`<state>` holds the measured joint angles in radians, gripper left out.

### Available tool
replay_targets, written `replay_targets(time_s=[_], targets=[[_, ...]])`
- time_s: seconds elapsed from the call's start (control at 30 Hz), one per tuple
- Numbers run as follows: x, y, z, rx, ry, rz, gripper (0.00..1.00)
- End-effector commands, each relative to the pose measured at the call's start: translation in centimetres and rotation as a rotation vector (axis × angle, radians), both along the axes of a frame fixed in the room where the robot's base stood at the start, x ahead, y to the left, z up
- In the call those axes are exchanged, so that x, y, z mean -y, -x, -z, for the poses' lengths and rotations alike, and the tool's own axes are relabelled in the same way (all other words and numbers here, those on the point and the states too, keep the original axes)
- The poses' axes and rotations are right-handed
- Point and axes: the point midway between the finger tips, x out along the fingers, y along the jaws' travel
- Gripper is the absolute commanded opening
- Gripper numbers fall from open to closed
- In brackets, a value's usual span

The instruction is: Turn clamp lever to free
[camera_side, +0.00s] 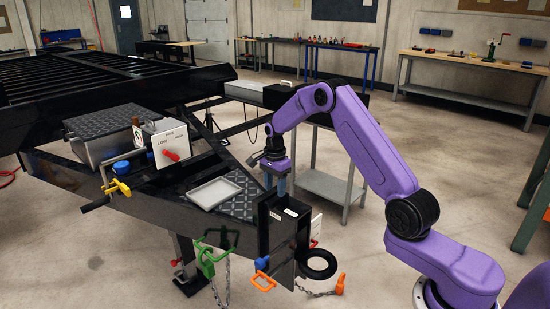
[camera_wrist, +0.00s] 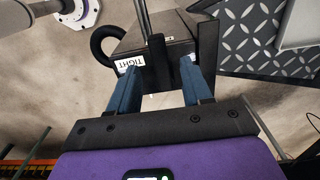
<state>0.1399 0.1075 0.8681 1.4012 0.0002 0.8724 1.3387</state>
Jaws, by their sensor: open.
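The clamp is a black box at the trailer's front end (camera_side: 284,228) with small white labels on top. In the wrist view its top (camera_wrist: 170,48) shows a label reading "TIGHT" (camera_wrist: 130,63) at the left and a smaller label near the middle that I cannot read. A dark upright bar, which looks like the clamp lever (camera_wrist: 145,22), stands over the box between the two labels. My gripper (camera_side: 277,186) points down just above the box. Its two blue fingers (camera_wrist: 158,72) are open, with the lever's near end in line with the gap. I cannot tell whether they touch it.
A black ring (camera_side: 318,264) and an orange hook on a chain (camera_side: 340,284) are beside the box. A green shackle (camera_side: 206,262) hangs at the left. A grey tray (camera_side: 214,193) lies on the tread plate behind.

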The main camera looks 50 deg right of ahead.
Motion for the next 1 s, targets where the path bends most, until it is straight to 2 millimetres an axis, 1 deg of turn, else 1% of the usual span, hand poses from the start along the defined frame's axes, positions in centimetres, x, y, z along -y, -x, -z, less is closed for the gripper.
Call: replay_targets(time_s=[0.03, 0.1, 0.3, 0.5, 0.7, 0.8, 1.0], targets=[[0.0, -0.1, -1.3, 0.006, 0.001, 0.000, 0.49], [0.0, -0.1, -2.8, 0.006, 0.001, 0.000, 0.49], [0.1, -0.1, -7.0, 0.006, 0.001, 0.001, 0.49], [0.0, 0.0, -10.6, 0.004, 0.001, 0.001, 0.49], [0.0, 0.0, -12.6, 0.002, 0.000, 0.001, 0.49], [0.0, 0.0, -13.0, 0.002, 0.000, 0.001, 0.49], [0.0, 0.0, -13.0, 0.001, 0.000, 0.001, 0.49]])
